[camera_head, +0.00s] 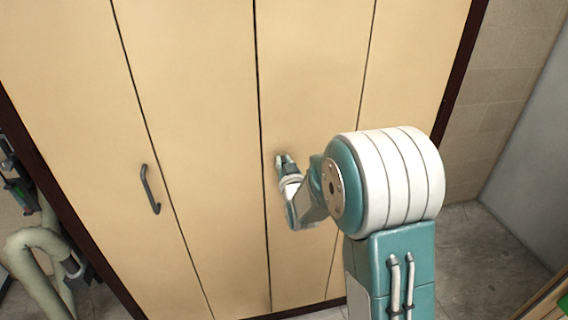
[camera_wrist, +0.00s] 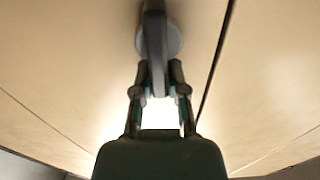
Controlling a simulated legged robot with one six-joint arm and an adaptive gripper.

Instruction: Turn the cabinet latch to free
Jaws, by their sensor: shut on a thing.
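The cabinet (camera_head: 205,60) has tall pale-wood door panels in a dark frame. In the wrist view a grey latch (camera_wrist: 155,45) with a round base stands on a panel left of a dark seam. My gripper (camera_wrist: 158,80) is shut on the latch's narrow lever, one finger on each side. In the head view my gripper (camera_head: 284,162) is against the panel right of the middle seam. There the latch is hidden by my gripper and cannot be made out.
A dark bar handle (camera_head: 150,189) is on a panel to the left. A pale hose (camera_head: 35,262) and equipment stand beyond the cabinet's left edge. Bare floor (camera_head: 468,245) and a tiled wall (camera_head: 500,105) are on the right.

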